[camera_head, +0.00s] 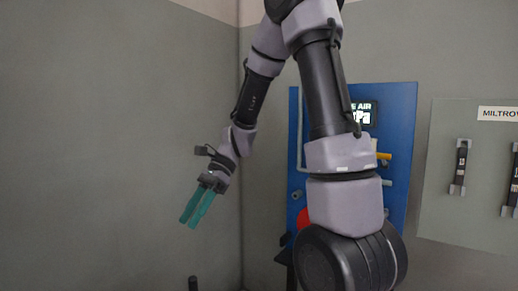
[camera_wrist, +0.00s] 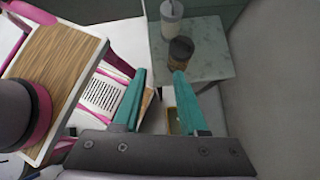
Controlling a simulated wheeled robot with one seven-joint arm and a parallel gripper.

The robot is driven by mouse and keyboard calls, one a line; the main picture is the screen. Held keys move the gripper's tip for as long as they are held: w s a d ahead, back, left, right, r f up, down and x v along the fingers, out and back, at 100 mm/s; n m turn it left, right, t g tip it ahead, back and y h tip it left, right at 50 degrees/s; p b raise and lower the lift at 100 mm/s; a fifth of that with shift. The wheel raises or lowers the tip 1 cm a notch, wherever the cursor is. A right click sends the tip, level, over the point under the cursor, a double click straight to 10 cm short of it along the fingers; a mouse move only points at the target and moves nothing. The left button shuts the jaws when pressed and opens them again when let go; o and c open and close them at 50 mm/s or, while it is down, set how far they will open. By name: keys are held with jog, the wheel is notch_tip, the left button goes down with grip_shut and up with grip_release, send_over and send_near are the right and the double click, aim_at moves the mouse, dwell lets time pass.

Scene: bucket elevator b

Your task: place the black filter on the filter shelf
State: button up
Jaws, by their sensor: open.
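My gripper (camera_head: 190,222) hangs at the end of my arm left of the blue panel in the head view, with teal fingers pointing down. In the wrist view my gripper (camera_wrist: 159,75) is open, and nothing shows between its fingers. A dark brownish-black cylinder (camera_wrist: 180,52), possibly the black filter, stands on a grey marbled surface (camera_wrist: 212,62) just beyond the fingertips. A white cylinder (camera_wrist: 171,18) stands behind it. Both appear apart from the fingers. I cannot tell which surface, if any, is the filter shelf.
A wood-topped, white-edged surface (camera_wrist: 62,62) and a printed sheet (camera_wrist: 101,94) lie left in the wrist view. A blue panel (camera_head: 395,105) and a grey panel (camera_head: 480,215) with dark hanging items stand on the right. A bare wall (camera_head: 110,130) is at left.

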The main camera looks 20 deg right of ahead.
jog(key=s+d+r+n+t+h, duration=0.3)
jog(key=d+r+n+t, duration=0.2)
jog(key=d+r, duration=0.2)
jog(key=s+d+r+n+t+h, duration=0.3)
jog(key=d+r+n+t, duration=0.2)
jog(key=r, duration=0.4)
jog(key=d+t, duration=0.1)
jog(key=d, duration=0.1)
jog(key=shift+s+d+r, duration=0.25)
jog(key=shift+s+d, duration=0.05)
jog(key=shift+d, duration=0.05)
